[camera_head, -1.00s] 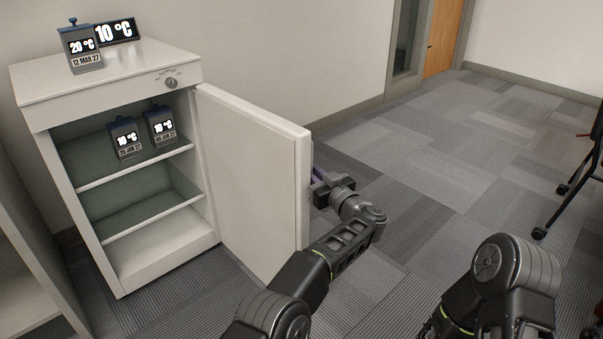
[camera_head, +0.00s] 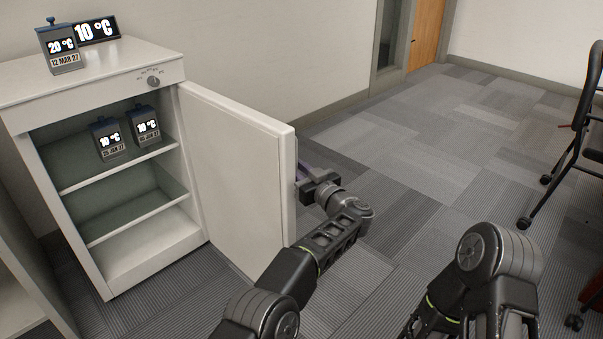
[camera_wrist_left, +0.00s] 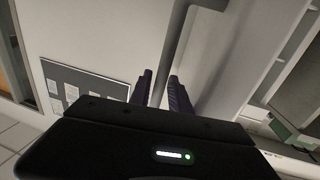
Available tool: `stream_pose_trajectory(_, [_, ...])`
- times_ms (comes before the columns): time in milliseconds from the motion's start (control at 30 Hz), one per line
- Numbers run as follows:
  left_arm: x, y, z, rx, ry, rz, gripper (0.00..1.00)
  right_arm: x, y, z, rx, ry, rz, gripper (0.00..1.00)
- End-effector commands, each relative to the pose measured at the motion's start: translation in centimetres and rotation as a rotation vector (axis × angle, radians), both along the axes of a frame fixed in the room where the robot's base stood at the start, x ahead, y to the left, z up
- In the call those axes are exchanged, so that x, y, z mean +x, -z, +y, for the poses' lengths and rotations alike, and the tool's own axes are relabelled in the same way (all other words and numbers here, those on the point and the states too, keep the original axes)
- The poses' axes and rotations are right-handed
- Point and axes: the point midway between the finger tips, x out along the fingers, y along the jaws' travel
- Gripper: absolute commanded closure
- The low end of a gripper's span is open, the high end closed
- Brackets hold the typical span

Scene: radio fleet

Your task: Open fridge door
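The white fridge (camera_head: 150,225) stands at the left. Its door (camera_head: 240,185) is swung wide open to the right, showing shelves inside. My left gripper (camera_head: 303,178) is at the outer face of the door, near its free edge, partly hidden behind it. In the left wrist view, my left gripper's two purple-dark fingers (camera_wrist_left: 161,88) lie on either side of the grey door handle (camera_wrist_left: 172,45), close against it. My right arm shows at the lower right in the head view, but its gripper is out of view.
A chair (camera_head: 585,120) is at the far right. Carpeted floor (camera_head: 420,150) beyond the door is clear.

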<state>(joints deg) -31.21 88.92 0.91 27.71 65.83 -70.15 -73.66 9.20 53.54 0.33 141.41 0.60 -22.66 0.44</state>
Motion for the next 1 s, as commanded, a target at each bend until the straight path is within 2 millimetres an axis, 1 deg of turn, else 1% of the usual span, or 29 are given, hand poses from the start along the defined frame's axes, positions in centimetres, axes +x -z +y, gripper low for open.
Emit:
stream_pose_trajectory(167, [-1.1, -0.4, -0.8, 0.001, 0.001, 0.002, 0.77, -0.1, -1.3, 0.0, 0.001, -0.002, 0.003, 0.64])
stream_pose_trajectory(267, [-2.2, -0.5, -1.3, 0.002, 0.002, 0.001, 0.77, -0.2, -2.0, 0.0, 0.001, -0.003, 0.006, 0.64])
stream_pose_trajectory(400, [-4.2, -0.4, -2.5, 0.002, 0.001, 0.001, 0.77, -0.4, -2.9, -0.1, 0.002, -0.006, 0.01, 0.64])
stream_pose_trajectory(533, [-5.7, -0.3, -3.4, 0.001, 0.0, 0.0, 0.77, -0.5, -3.3, -0.1, 0.002, -0.007, 0.013, 0.64])
stream_pose_trajectory(700, [-6.4, -0.1, -3.7, 0.001, -0.003, -0.002, 0.77, -0.6, -3.4, -0.1, 0.003, -0.008, 0.015, 0.64])
stream_pose_trajectory(1000, [-6.3, -0.1, -3.7, 0.001, -0.002, -0.001, 0.77, -0.6, -3.4, -0.1, 0.003, -0.008, 0.016, 0.64])
